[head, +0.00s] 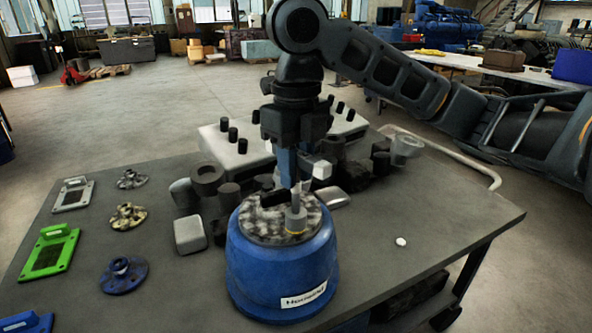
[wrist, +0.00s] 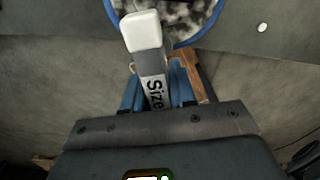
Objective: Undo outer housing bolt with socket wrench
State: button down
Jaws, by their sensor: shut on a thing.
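The blue housing (head: 280,262) stands upright on the table, with a mottled grey top (head: 262,228) and a white label on its front. My gripper (head: 291,178) is above the housing top, shut on the socket wrench. The wrench's grey socket end (head: 296,214) points down at the right part of the housing top, above a thin yellow ring; the bolt itself is hidden or too small to tell. In the wrist view, the wrench (wrist: 152,75) with white end and "Size" lettering lies between my blue fingers, and the housing's blue rim (wrist: 200,36) shows beyond.
The grey table (head: 420,215) has several flanges and plates at left, including a green plate (head: 48,255). Behind the housing are dark cylinders and blocks and a white tray (head: 238,152) with black pegs. A small white disc (head: 401,241) lies right on clear table.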

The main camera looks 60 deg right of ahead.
jog(key=shift+r, duration=0.15)
jog(key=shift+r+p, duration=0.7)
jog(key=shift+p, duration=0.05)
jog(key=m+p, duration=0.2)
jog(key=m, duration=0.2)
jog(key=shift+m, duration=0.3)
jog(key=m+p, duration=0.2)
jog(key=m, duration=0.2)
jog(key=shift+p, duration=0.3)
jog(key=m+p, duration=0.2)
jog(key=m, duration=0.2)
jog(key=m+p, duration=0.3)
jog(key=m, duration=0.1)
jog(key=shift+r, duration=0.1)
jog(key=m+p, duration=0.5)
jog(key=m, duration=0.4)
jog(key=shift+w+f+m, duration=0.1)
jog(key=shift+f+m, duration=0.1)
jog(key=shift+m, duration=0.1)
jog(key=m, duration=0.7)
